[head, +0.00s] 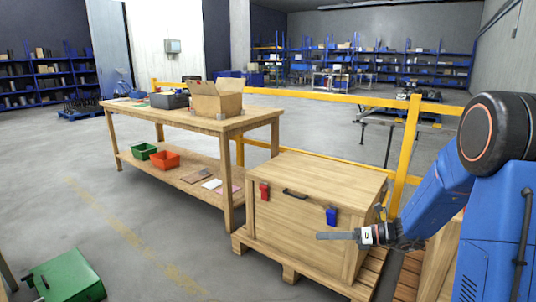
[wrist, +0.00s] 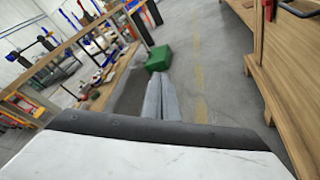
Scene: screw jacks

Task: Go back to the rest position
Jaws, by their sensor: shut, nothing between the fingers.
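My gripper (head: 322,236) is at the end of my blue arm, at the right in the head view. It is held in front of the wooden crate (head: 290,230), pointing left. In the wrist view my gripper (wrist: 161,82) has its two grey fingers together, with nothing between them. The crate (wrist: 292,75) also shows at the right of the wrist view.
The crate has a dark handle, a red latch (head: 264,191) and a blue latch (head: 331,215), and stands on a pallet. A wooden table (head: 255,119) holds a cardboard box (head: 216,99). A green container (head: 66,276) is on the floor, lower left. Open floor lies between.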

